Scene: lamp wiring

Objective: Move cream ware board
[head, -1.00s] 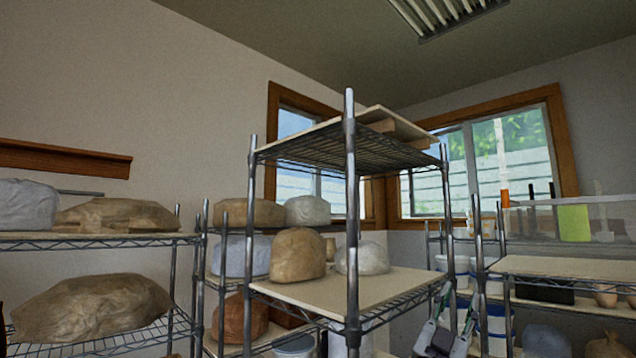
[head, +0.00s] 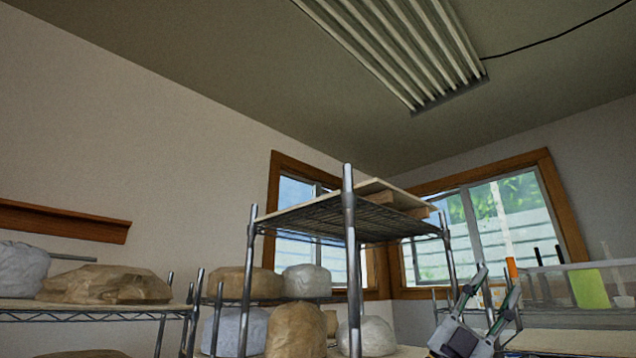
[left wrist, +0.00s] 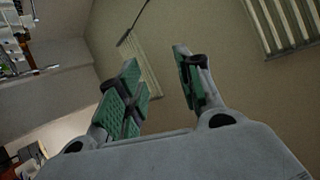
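A cream board (head: 378,190) lies on the top shelf of the wire rack (head: 349,240), resting on small wooden blocks. Whether it is the cream ware board I cannot tell. My left gripper (head: 500,278) is in the lower right of the head view, pointing up, in front of the window and to the right of the rack. In the left wrist view (left wrist: 160,75) its two green-padded fingers are spread apart with nothing between them. My right gripper is in neither view.
Wrapped clay lumps (head: 295,330) sit on the rack's lower shelf. A left shelf (head: 90,310) holds more lumps. A clear bin (head: 595,283) with bottles stands at right. A ceiling light (head: 400,45) hangs overhead with a black cord. The space above the rack is clear.

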